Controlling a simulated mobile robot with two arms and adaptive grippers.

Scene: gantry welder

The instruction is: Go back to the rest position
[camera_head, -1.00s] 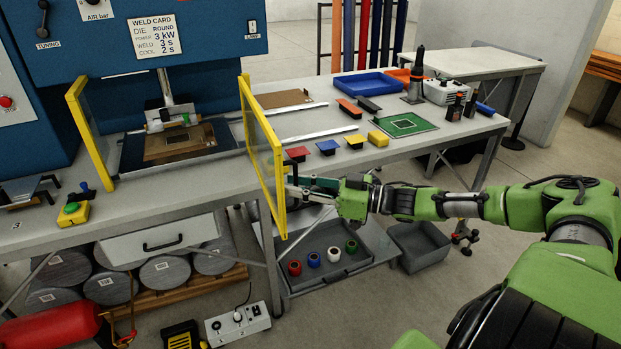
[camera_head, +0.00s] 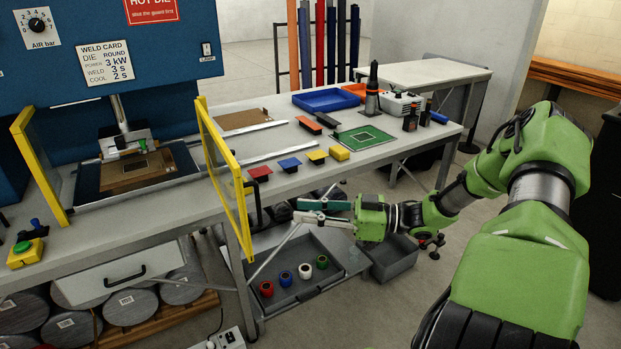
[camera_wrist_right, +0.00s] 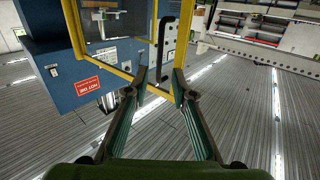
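My right gripper (camera_head: 298,211) is empty in the head view, beside the table's front edge and above the grey lower tray. Its fingers are spread apart, with a gap between the tips in the right wrist view (camera_wrist_right: 154,88). The yellow-framed clear guard (camera_head: 226,180) stands to the left of the gripper, apart from it. The guard's yellow frame (camera_wrist_right: 122,72) and a black handle (camera_wrist_right: 163,42) lie beyond the fingertips in the wrist view. My left gripper is in neither view.
The table (camera_head: 300,186) holds several coloured blocks, a green board (camera_head: 364,138) and a blue tray (camera_head: 325,100). The lower tray (camera_head: 335,283) carries several coloured rings. A grey bin (camera_head: 393,262) sits on the floor under my right arm. Open floor lies right of the table.

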